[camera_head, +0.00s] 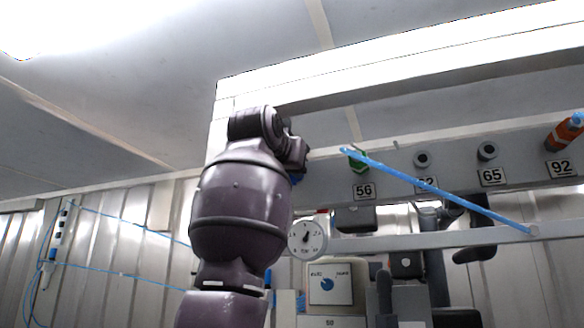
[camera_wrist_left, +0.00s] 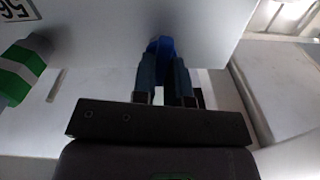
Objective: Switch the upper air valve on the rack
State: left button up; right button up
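My left arm rises in the head view, and its wrist hides the gripper and most of what is in front of it. A bit of blue, apparently a valve handle (camera_head: 297,180), shows beside the wrist on the rack's grey panel (camera_head: 330,165). In the left wrist view, the two fingers of my left gripper (camera_wrist_left: 164,70) stand close together with the blue handle (camera_wrist_left: 160,46) at their tips; they look closed on it. A green-and-white valve (camera_wrist_left: 20,68) is to the left there; it is the green valve (camera_head: 358,160) above label 56. My right gripper is not in view.
Grey valves (camera_head: 422,159) and an orange valve (camera_head: 564,133) line the panel to the right. A blue tube (camera_head: 440,192) slants across it. A round gauge (camera_head: 307,239) and a box with a blue knob (camera_head: 328,284) sit below, close to my arm.

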pick_arm(q)
grip_shut()
jog(key=m, duration=0.7)
jog(key=shift+d+b, duration=0.1)
jog(key=shift+b, duration=0.3)
dwell(0.3)
jog(key=o, duration=0.6)
grip_release()
jog(key=shift+s, duration=0.1)
